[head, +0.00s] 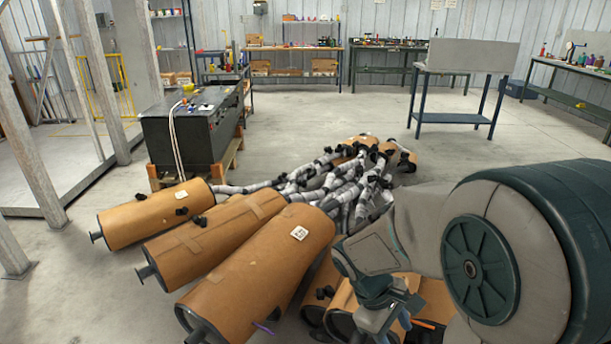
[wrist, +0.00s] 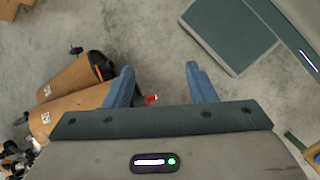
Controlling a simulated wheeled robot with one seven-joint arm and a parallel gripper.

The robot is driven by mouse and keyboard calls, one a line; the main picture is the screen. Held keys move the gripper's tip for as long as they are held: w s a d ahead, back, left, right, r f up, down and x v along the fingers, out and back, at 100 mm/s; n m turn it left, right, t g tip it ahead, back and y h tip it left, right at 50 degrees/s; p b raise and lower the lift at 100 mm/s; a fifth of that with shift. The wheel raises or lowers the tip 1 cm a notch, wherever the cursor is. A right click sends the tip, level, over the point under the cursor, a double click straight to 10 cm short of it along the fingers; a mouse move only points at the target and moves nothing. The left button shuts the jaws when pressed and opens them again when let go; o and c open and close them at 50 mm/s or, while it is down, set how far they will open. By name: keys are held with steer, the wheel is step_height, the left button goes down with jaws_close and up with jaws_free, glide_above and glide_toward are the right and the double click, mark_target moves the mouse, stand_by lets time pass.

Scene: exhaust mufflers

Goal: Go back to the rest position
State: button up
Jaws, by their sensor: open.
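My gripper (head: 388,316) is at the lower right of the head view, in front of the brown wrapped mufflers (head: 262,262). In the wrist view, my gripper (wrist: 161,82) has its two blue fingers apart, with nothing held between them. Grey floor shows between and beyond the fingers. Brown mufflers (wrist: 70,82) lie left of the fingers in the wrist view, apart from the fingertips. In the head view, my arm hides part of the mufflers on the right.
Grey pipes (head: 335,185) run from the mufflers to a heap behind. A dark chest (head: 195,130) stands on a pallet at the left. A blue-legged table (head: 462,117) stands at the back right. A small red thing (wrist: 151,99) shows between the fingers. Floor at centre back is clear.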

steer(key=s+a+r+m+t+y+p, duration=0.1)
steer(key=s+r+m+t+y+p, duration=0.1)
steer(key=r, duration=0.6)
steer(key=s+a+r+m+t+y+p, duration=0.1)
steer(key=s+r+m+t+y+p, duration=0.1)
steer(key=r+m, duration=0.5)
steer(key=shift+s+a+r+y+p, duration=0.2)
steer(key=shift+s+r+y+p, duration=0.3)
steer(key=shift+s+r+p, duration=0.55)
steer(key=shift+w+f, duration=0.2)
steer(key=shift+f, duration=0.15)
steer(key=shift+c, duration=1.2)
steer(key=shift+s, duration=0.1)
steer(key=shift+c, duration=0.4)
